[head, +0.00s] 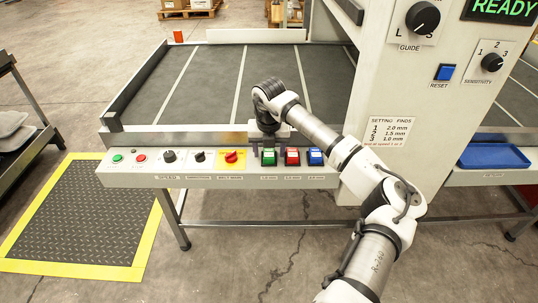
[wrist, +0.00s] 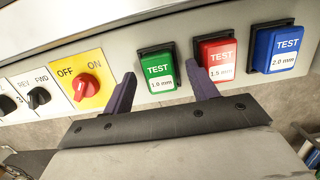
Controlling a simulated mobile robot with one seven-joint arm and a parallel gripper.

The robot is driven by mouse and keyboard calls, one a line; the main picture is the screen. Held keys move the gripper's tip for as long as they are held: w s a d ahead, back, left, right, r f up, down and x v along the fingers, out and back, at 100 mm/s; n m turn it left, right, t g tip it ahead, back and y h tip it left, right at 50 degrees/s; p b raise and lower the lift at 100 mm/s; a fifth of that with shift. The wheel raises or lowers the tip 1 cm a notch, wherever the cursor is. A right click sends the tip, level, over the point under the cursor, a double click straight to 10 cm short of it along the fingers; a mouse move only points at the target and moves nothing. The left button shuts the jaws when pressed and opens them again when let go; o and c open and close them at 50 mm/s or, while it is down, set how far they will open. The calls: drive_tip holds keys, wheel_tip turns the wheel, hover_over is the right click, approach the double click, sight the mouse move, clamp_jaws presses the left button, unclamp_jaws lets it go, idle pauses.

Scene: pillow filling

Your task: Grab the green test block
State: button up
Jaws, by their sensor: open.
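The green test block (wrist: 157,72), marked TEST 1.0 mm, sits in a dark holder on the front panel. It also shows in the head view (head: 269,157), just below my gripper (head: 268,143). In the wrist view my gripper (wrist: 159,88) is open and empty. Its two dark purple fingers stand on either side of the green block, the left one with a wide gap and the right one close to the red block. I cannot tell how high the fingertips are above the blocks.
The red test block (wrist: 218,60) and blue test block (wrist: 275,50) sit to the right in their own holders. A red OFF/ON switch (wrist: 87,87) on a yellow plate is at the left. The conveyor belt (head: 215,85) behind is clear. A blue tray (head: 494,156) lies at the right.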

drive_tip(key=c, duration=1.1)
drive_tip(key=shift+r, duration=0.1)
